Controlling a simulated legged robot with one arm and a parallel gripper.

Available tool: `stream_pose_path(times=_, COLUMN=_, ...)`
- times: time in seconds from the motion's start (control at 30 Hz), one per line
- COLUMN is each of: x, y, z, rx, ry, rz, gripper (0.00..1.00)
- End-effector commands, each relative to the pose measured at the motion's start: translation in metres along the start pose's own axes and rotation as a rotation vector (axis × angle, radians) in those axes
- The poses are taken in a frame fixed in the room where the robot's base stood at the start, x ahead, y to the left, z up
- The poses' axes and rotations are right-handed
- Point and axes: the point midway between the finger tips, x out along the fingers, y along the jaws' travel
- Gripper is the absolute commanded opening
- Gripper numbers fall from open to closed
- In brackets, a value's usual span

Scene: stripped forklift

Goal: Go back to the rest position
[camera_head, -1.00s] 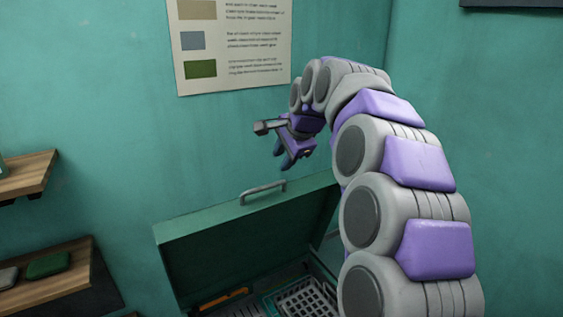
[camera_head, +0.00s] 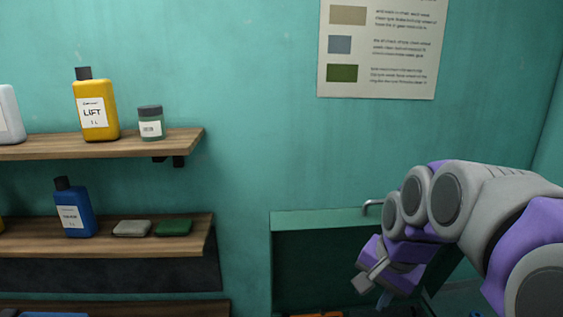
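My gripper (camera_head: 383,292) is at the lower right, at the end of my bent purple and grey arm. It hangs in front of the open green toolbox (camera_head: 320,219). The gripper is seen small and partly from the side, and I cannot make out whether its fingers are apart. Nothing shows clearly held in it. My arm hides the right part of the toolbox and most of its handle.
Wooden shelves on the left hold a yellow bottle (camera_head: 97,108), a small jar (camera_head: 151,123), a blue bottle (camera_head: 74,210), a grey sponge (camera_head: 132,228) and a green sponge (camera_head: 173,228). A poster (camera_head: 379,48) hangs on the teal wall. An orange item (camera_head: 318,315) shows at the bottom edge.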

Motion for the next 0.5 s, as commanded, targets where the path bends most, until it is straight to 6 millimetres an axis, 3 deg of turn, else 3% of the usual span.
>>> stream_pose_path(times=0.03, x=0.027, y=0.016, z=0.027, rx=-0.071, ry=-0.026, rz=0.031, gripper=0.35)
stream_pose_path(times=0.3, x=0.120, y=0.107, z=0.149, rx=-0.446, ry=-0.189, rz=0.169, gripper=0.35)
stream_pose_path(times=0.5, x=0.166, y=0.169, z=0.211, rx=-0.633, ry=-0.298, rz=0.228, gripper=0.35)
